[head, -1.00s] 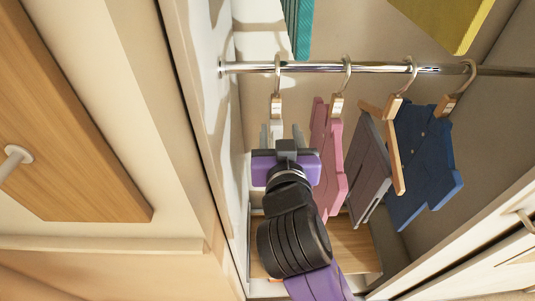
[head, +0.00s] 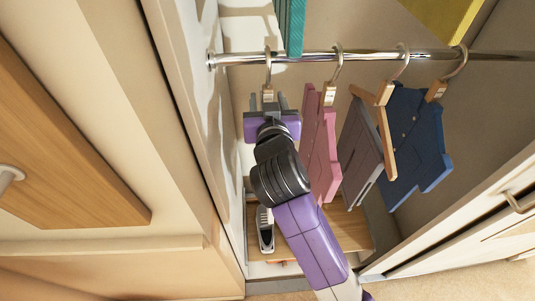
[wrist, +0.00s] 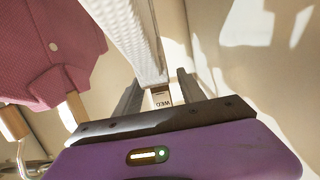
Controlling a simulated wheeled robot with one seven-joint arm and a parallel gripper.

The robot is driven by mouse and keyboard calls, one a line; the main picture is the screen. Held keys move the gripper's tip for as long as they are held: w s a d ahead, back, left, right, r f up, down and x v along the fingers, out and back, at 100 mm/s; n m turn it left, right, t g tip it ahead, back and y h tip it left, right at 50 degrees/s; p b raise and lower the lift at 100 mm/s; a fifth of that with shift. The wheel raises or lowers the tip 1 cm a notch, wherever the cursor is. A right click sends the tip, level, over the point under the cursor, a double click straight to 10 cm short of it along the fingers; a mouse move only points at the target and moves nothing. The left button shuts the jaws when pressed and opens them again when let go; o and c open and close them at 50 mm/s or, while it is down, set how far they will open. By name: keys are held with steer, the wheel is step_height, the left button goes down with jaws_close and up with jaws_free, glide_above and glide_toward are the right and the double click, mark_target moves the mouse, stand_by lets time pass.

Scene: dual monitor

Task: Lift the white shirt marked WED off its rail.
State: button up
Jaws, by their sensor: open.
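The white shirt (wrist: 132,38) hangs from the rail (head: 380,57) at its left end. Its hanger's wooden block (head: 268,93) shows in the head view just above my gripper, which hides most of the shirt there. The label WED (wrist: 161,98) shows in the wrist view. My gripper (head: 267,101) is open, with one finger on each side of the hanger's neck. In the wrist view, my gripper (wrist: 158,84) has the label between its two dark fingers, with gaps visible. I cannot tell whether either finger touches.
A pink shirt (head: 318,150) hangs close to the right, then grey trousers (head: 360,155) and a navy shirt (head: 415,140). A teal item (head: 291,28) is above the rail. The closet's side wall is close on the left. A shoe (head: 265,230) stands below.

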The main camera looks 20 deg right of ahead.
jaws_close()
stand_by(1.4)
